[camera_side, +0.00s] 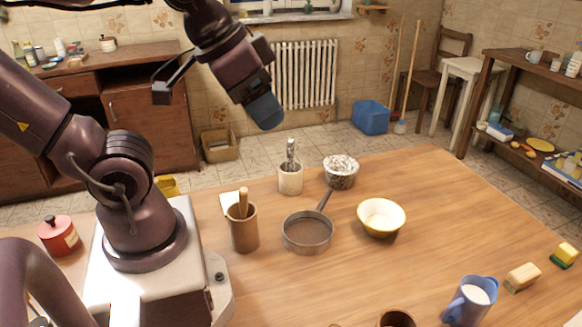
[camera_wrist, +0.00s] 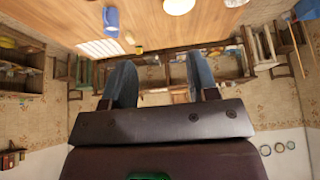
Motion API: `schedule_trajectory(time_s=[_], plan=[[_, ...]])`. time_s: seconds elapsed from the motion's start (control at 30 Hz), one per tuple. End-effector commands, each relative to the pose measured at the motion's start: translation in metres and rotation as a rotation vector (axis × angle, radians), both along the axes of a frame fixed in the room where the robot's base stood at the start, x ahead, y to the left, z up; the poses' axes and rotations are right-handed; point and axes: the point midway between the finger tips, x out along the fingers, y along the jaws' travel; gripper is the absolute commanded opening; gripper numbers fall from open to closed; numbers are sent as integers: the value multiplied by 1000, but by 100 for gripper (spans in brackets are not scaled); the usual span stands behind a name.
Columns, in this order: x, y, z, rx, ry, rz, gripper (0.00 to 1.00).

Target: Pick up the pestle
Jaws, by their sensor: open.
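The pestle (camera_side: 243,200) looks like a light wooden stick. It stands nearly upright in a tall brown cup-like mortar (camera_side: 244,236) on the wooden table, near my base. Its lower part is hidden inside the mortar. My gripper (camera_side: 265,112) is high above the table, up and slightly right of the pestle in the side view, and well apart from it. In the wrist view my gripper (camera_wrist: 161,82) is open, with two blue-grey fingers apart and nothing between them. The pestle does not show in the wrist view.
A grey pan (camera_side: 307,233) stands right of the mortar, its handle pointing back. A cream pot (camera_side: 290,181) with a utensil, a filled metal bowl (camera_side: 341,177) and a yellow bowl (camera_side: 381,217) stand nearby. A blue mug (camera_side: 470,301) is at the front right. The table's right-hand middle is clear.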

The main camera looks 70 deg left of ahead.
Motion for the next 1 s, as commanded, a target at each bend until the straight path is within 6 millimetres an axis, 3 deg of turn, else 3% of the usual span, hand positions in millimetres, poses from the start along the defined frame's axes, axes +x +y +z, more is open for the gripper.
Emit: schedule_trajectory(time_s=[0.27,0.47,0.67,0.8,1.0], plan=[[0,2,0,0,1,9,53],[13,29,-24,-18,140,136,53],[48,89,-58,-73,270,357,53],[69,143,-89,-102,312,511,53],[87,211,-130,-109,308,673,53]])
